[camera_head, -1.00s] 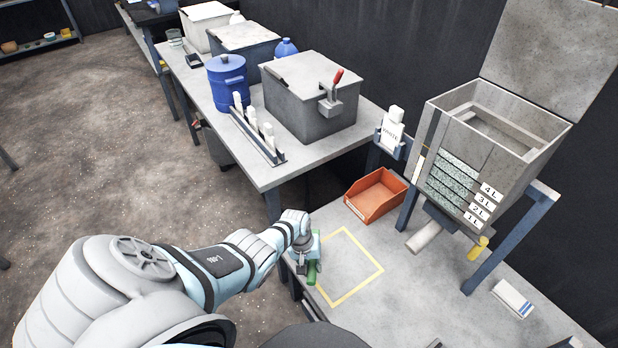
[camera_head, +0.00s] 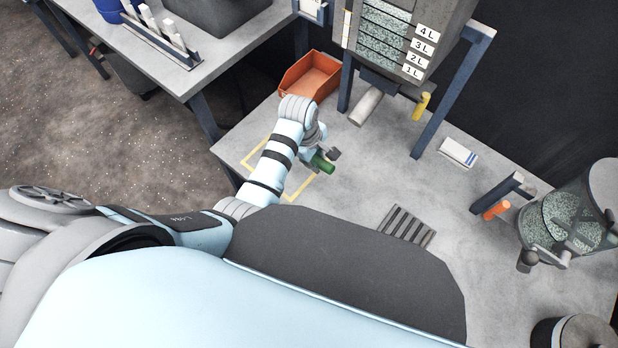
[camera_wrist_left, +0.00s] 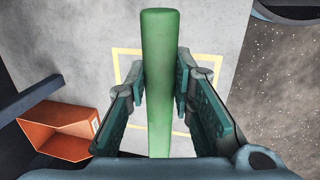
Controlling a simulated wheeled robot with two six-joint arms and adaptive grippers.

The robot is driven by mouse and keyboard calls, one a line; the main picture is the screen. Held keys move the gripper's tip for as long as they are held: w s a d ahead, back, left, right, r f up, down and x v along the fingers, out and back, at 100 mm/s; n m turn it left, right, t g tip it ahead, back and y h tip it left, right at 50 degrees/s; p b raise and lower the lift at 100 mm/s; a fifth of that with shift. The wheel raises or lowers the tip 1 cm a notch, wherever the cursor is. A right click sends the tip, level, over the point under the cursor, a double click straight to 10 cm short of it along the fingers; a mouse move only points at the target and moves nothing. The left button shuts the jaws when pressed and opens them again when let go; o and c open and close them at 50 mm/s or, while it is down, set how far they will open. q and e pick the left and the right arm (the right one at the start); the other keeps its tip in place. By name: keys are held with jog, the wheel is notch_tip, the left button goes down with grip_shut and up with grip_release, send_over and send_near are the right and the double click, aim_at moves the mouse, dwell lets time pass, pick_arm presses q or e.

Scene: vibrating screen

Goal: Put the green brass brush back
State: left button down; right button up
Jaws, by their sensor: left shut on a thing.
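The green brass brush (camera_wrist_left: 158,40) runs lengthwise between the fingers of my left gripper (camera_wrist_left: 160,85) in the left wrist view, and the fingers are shut on it. Its bristles cannot be made out. In the head view a short green part of the brush (camera_head: 322,164) shows beyond my left wrist, above the worktable near the yellow outlined square (camera_head: 299,187). My left gripper (camera_head: 318,153) is partly hidden there by my arm. My right gripper is not in view.
An orange bin (camera_head: 309,76) stands behind the gripper, beside the screen's leg. A dark slotted rack (camera_head: 408,226) lies on the worktable to the right. A white-and-blue box (camera_head: 458,153) and a container of granules (camera_head: 570,222) stand farther right. Bare tabletop lies between.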

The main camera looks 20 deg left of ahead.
pick_arm(q)
notch_tip(320, 180, down, 13)
jog(key=b, duration=0.5)
jog(key=shift+r, duration=0.25)
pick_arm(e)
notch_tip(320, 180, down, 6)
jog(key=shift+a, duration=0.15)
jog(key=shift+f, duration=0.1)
pick_arm(q)
jog(key=c, duration=1.4)
grip_release()
notch_tip(320, 180, up, 12)
jog(key=s+a+p, duration=0.1)
jog(key=s+p, duration=0.1)
jog(key=p, duration=0.4)
jog(key=shift+a, duration=0.2)
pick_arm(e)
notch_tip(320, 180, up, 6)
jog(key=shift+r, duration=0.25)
